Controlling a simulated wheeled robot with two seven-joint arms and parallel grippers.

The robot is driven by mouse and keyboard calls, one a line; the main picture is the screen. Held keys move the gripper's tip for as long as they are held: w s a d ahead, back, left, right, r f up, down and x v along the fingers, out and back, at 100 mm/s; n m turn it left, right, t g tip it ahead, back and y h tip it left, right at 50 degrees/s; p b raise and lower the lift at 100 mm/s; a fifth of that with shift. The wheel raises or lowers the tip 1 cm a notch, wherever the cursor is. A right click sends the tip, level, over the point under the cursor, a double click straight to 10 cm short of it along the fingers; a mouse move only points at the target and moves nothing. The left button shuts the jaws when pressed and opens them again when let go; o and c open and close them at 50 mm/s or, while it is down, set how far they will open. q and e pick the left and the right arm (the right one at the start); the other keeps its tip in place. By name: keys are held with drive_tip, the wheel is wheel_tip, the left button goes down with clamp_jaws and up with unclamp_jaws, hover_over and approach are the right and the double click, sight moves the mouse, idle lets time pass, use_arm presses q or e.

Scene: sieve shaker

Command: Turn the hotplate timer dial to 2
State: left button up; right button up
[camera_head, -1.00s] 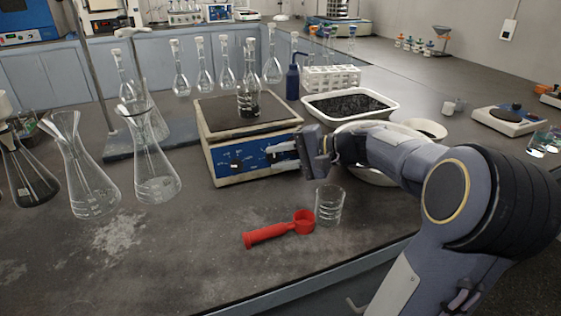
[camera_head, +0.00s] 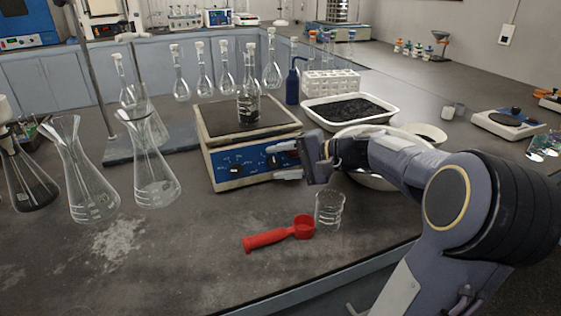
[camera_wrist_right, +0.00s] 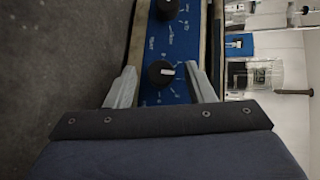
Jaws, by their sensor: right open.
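The hotplate (camera_head: 206,165) has a blue front panel with two dark dials. The left dial (camera_head: 236,170) is clear of my gripper. The right dial (camera_head: 273,160) is in front of my right gripper (camera_head: 282,161), whose fingers are apart above and below it. In the right wrist view this nearer dial (camera_wrist_right: 160,74) lies between the two spread fingertips of my right gripper (camera_wrist_right: 160,82), apart from both. Its white pointer mark points right in that picture. The other dial (camera_wrist_right: 167,7) is at the top edge. The printed numbers are too small to read surely. My left gripper is not in view.
A flask (camera_head: 248,104) with dark contents stands on the hotplate. Large flasks (camera_head: 152,178) stand at left.

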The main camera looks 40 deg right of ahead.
drive_tip(key=p+v, duration=0.1)
drive_tip(key=v, duration=0.6)
drive_tip(key=shift+s+d+r, duration=0.1)
drive_tip(key=shift+s, duration=0.1)
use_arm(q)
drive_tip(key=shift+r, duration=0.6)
